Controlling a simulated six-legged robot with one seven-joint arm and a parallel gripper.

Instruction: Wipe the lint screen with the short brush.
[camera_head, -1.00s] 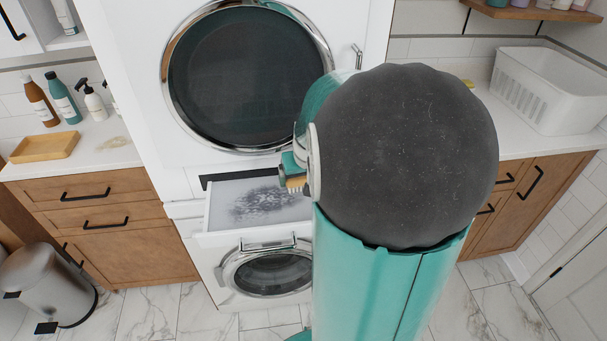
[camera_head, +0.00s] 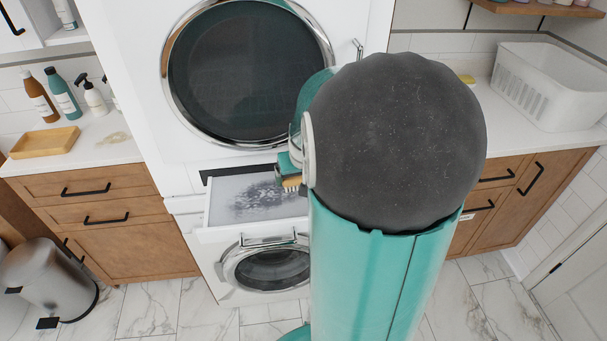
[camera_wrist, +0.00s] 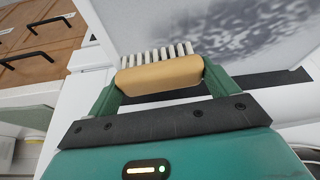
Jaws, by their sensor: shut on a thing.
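The lint screen (camera_head: 225,209) lies in the pulled-out drawer between the two machines, with a dark grey lint patch (camera_head: 262,200) on its middle. It also shows at the top of the wrist view (camera_wrist: 150,22). The short brush (camera_wrist: 158,76) has a tan wooden back and pale bristles pointing toward the screen. My gripper (camera_wrist: 160,84) is shut on the brush's wooden back. In the head view the brush (camera_head: 291,184) is at the screen's right part, just right of the lint. I cannot tell whether the bristles touch the screen. My arm hides the screen's right end.
The dryer door (camera_head: 248,75) is above the drawer and the washer door (camera_head: 268,266) below it. A counter with a wooden tray (camera_head: 45,142) and bottles is at left. A white basket (camera_head: 550,85) stands on the right counter. A bin (camera_head: 48,280) stands at lower left.

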